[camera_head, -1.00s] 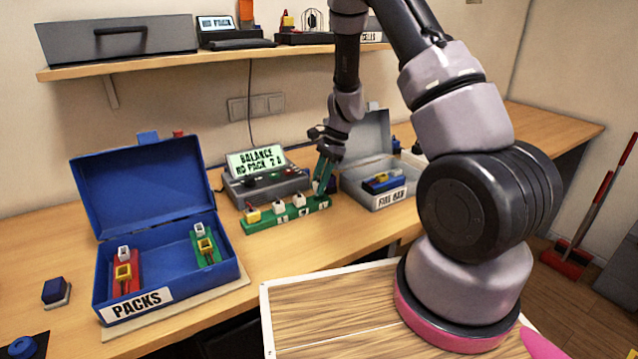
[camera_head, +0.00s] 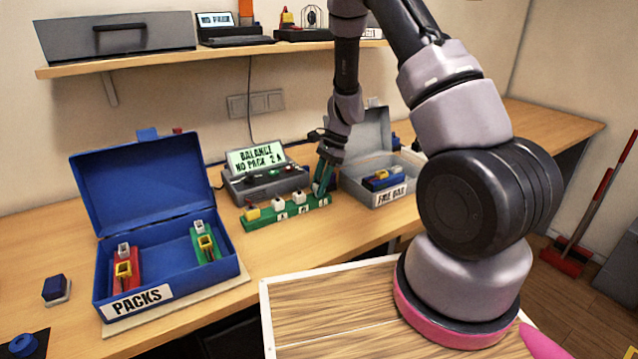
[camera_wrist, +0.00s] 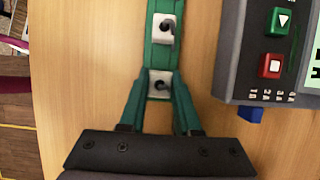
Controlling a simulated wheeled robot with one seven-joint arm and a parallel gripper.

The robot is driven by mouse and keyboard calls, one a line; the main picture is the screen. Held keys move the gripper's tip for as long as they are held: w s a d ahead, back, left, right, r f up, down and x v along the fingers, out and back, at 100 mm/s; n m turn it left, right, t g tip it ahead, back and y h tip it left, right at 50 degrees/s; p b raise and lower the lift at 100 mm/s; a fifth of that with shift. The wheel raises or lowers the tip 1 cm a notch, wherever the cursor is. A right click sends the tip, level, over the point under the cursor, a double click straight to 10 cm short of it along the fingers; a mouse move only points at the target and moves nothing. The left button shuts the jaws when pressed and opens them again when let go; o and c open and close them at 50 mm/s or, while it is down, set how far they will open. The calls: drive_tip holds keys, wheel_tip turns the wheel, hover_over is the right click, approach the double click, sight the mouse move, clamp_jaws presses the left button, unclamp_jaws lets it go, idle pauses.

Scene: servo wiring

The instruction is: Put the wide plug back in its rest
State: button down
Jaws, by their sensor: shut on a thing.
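A green rest strip (camera_head: 265,219) lies on the bench in front of the charger. It bears a yellow plug (camera_head: 251,212) and two white plugs (camera_head: 279,203) (camera_head: 298,198) in view. My gripper (camera_head: 321,188) is at the strip's right end, low over it. In the wrist view my teal fingers (camera_wrist: 158,88) are shut on a white plug, the wide plug (camera_wrist: 158,83), with a dark cable end on its top. It is in line with the strip's end; I cannot tell whether it is fully seated. Another white plug (camera_wrist: 163,28) stands further along the strip.
The charger (camera_head: 262,182) with a lit display stands right behind the strip. A grey open box (camera_head: 385,201) is close on the right. A blue open case (camera_head: 232,270) with red and green packs stands on the left. The bench in front is clear.

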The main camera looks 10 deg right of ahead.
drive_tip(key=shift+f, duration=0.4)
drive_tip(key=c, duration=0.5)
unclamp_jaws()
drive_tip(key=shift+c, duration=0.2)
drive_tip(key=v, duration=1.1)
drive_tip(key=shift+a, duration=0.1)
